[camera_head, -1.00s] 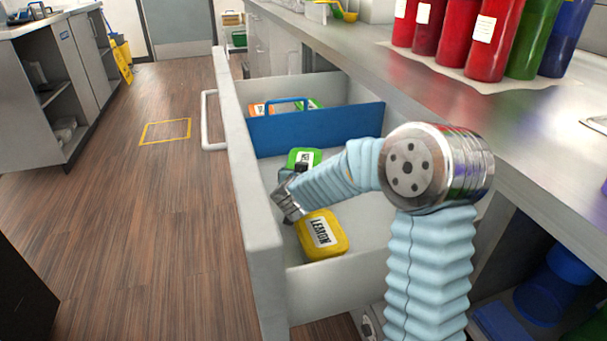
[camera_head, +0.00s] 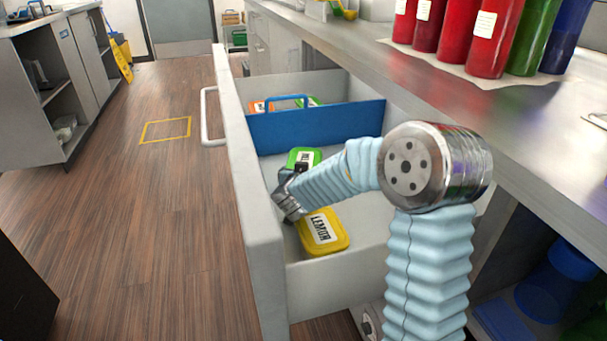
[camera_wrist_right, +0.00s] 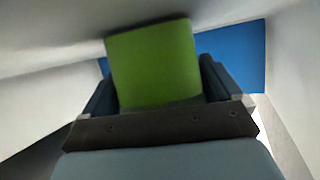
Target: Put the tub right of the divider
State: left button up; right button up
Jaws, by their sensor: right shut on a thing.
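A green tub (camera_head: 305,158) with a white label is in the near compartment of the open drawer, on the near side of the blue divider (camera_head: 330,126). My right gripper (camera_head: 298,172) reaches down into that compartment, and its fingers are partly hidden by my own wrist and arm. In the right wrist view, the green tub (camera_wrist_right: 153,65) sits between the two fingers (camera_wrist_right: 158,88), which are shut on it. The blue divider (camera_wrist_right: 238,55) shows behind it there. I cannot tell whether the tub touches the drawer floor. My left gripper is not in view.
A yellow LEMON tub (camera_head: 324,232) lies in the same compartment, close to my right gripper. An orange tub (camera_head: 260,107) and another green one (camera_head: 313,101) are beyond the divider. The drawer's front wall (camera_head: 250,190) is on the left. The counter edge (camera_head: 450,105) overhangs on the right.

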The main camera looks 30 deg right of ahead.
jog(key=shift+f, duration=0.35)
